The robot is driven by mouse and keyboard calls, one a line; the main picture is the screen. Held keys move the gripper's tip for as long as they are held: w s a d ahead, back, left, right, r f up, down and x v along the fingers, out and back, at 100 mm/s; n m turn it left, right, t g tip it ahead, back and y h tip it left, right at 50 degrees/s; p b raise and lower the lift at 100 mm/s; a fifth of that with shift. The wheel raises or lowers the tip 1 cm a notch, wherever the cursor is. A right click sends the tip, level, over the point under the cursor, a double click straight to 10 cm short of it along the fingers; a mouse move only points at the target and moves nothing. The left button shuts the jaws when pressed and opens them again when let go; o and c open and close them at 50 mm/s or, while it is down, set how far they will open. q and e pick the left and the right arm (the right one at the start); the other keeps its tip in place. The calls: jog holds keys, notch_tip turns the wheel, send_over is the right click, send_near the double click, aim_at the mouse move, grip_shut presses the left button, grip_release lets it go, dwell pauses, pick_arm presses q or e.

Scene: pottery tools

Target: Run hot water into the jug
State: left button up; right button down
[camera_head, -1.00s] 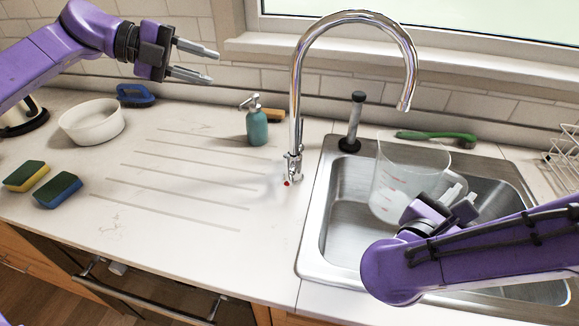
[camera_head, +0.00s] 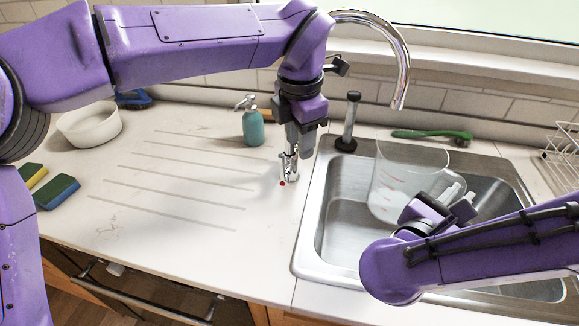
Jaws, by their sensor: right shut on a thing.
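The clear jug (camera_head: 390,172) with red markings is held upright over the sink basin, below the tap's spout end. My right gripper (camera_head: 452,197) is shut on the jug at its lower right side. The chrome tap (camera_head: 403,75) arches over the sink, its column partly hidden behind my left arm. No water shows at the spout. The tap's lever (camera_head: 289,168), with a red dot near its base, is at the foot of the column. My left gripper (camera_head: 297,148) points down right at the lever. Its fingertips overlap the tap, so their gap and any contact are unclear.
The steel sink (camera_head: 312,235) has a black-topped plunger-like tool (camera_head: 349,120) at its back left corner and a green brush (camera_head: 432,135) behind it. A teal soap bottle (camera_head: 253,128) stands left of the tap. A white bowl (camera_head: 90,125) and sponges (camera_head: 56,192) lie far left.

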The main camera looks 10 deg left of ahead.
aim_at(282, 179)
pick_arm(q)
jog(key=a+n, duration=0.1)
jog(key=w+a+f+n, duration=0.1)
jog(key=a+f+g, duration=0.1)
jog(key=a, duration=0.1)
jog(key=shift+w+f+n, duration=0.2)
jog(key=shift+w+n, duration=0.2)
jog(key=shift+y, duration=0.3)
notch_tip(282, 179, down, 6)
jog(key=shift+d+f, duration=0.1)
jog(key=shift+f, duration=0.1)
jog(key=shift+a+f, duration=0.2)
jog(key=shift+f, duration=0.2)
jog(key=shift+d, duration=0.1)
jog(key=shift+r, duration=0.1)
grip_shut()
